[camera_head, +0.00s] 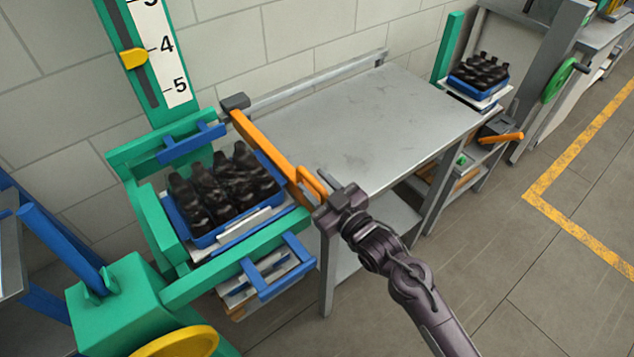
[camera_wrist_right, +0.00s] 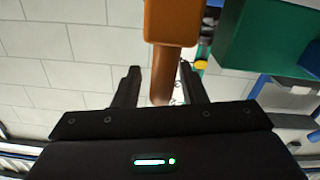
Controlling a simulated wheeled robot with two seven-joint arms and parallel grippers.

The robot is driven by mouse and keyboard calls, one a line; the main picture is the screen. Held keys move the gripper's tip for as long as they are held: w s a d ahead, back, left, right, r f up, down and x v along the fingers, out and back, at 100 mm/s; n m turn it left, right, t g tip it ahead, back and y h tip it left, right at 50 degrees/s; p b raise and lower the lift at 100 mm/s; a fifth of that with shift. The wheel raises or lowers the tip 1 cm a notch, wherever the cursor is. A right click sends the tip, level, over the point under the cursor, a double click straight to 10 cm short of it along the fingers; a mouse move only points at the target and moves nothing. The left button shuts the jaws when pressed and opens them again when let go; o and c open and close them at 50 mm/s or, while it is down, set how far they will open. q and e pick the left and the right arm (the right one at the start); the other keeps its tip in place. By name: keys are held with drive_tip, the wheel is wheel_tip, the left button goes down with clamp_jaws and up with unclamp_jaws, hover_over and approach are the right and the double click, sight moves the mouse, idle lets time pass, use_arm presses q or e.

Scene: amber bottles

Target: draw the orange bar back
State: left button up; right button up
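The orange bar (camera_head: 262,138) lies across the left end of the grey table, beside the blue tray of dark bottles. Its far end meets a grey block on the rail along the wall. My right gripper (camera_head: 328,190) is at this handle. In the right wrist view the orange handle (camera_wrist_right: 162,85) stands between the two fingers of my right gripper (camera_wrist_right: 160,78). The fingers are apart, with a visible gap on the left side of the handle. My left gripper is not in view.
The blue tray (camera_head: 204,240) of bottles sits in a green lift frame (camera_head: 165,225) left of the table. The grey table top (camera_head: 370,125) is bare. Another bottle tray (camera_head: 484,95) stands beyond its far right end. Open floor lies at the right.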

drive_tip(key=shift+c, duration=0.4)
clamp_jaws()
